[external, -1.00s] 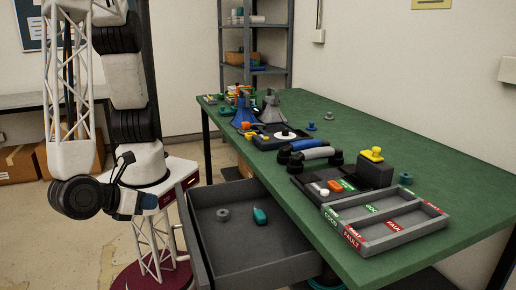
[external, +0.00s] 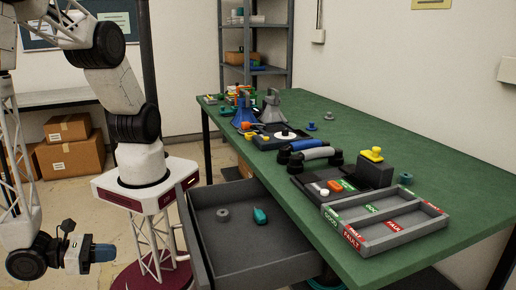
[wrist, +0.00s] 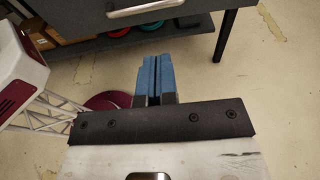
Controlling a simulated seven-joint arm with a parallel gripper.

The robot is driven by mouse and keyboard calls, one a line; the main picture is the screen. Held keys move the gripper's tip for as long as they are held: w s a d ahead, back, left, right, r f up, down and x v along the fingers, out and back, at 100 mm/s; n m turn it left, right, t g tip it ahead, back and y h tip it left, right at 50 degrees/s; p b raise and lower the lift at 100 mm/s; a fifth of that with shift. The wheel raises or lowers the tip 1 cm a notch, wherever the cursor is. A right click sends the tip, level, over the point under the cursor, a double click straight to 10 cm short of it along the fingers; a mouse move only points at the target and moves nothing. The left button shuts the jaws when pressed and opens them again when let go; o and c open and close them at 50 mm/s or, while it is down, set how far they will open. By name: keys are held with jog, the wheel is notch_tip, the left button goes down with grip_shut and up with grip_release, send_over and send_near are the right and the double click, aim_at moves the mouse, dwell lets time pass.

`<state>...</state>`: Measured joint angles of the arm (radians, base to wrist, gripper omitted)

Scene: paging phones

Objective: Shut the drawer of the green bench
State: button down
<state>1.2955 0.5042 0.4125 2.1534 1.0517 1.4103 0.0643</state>
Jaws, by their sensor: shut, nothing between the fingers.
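The green bench (external: 350,120) stands on the right, with its grey drawer (external: 265,257) pulled out under the near side. A grey ring-like piece and a teal piece lie inside the drawer. In the wrist view the drawer front (wrist: 85,17) with its pale bar handle (wrist: 148,8) is at the top edge. My gripper (external: 103,253) is left of the drawer front, low and apart from it. Its blue fingers (wrist: 155,75) are shut together with nothing between them, pointing towards the drawer.
Telephone handsets (external: 315,153), a black box with a yellow knob (external: 373,175) and a sorting tray (external: 440,213) are on the bench top. Cardboard boxes (external: 72,158) stand at the back left. Floor between my gripper and the drawer looks clear, apart from my own base.

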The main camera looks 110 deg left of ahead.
jog(key=shift+w+a, duration=0.1)
dwell(0.3)
jog(key=x, duration=1.3)
jog(key=shift+w+a, duration=0.25)
jog(key=shift+a, duration=0.05)
jog(key=shift+f, duration=0.15)
jog(key=shift+w, duration=0.1)
dwell(0.3)
send_near(266, 240)
jog(key=w+a+r, duration=0.1)
jog(key=a, duration=0.1)
jog(key=w+a+r, duration=0.1)
jog(key=w, duration=0.1)
jog(key=w+a, duration=0.2)
jog(key=shift+w+a+r, duration=0.2)
jog(key=shift+a+r, duration=0.15)
jog(key=shift+r, duration=0.05)
jog(key=shift+x, duration=1)
jog(key=shift+w+r, duration=0.2)
jog(key=shift+r, duration=0.05)
jog(key=shift+s+d, duration=0.1)
jog(key=shift+v, duration=7.25)
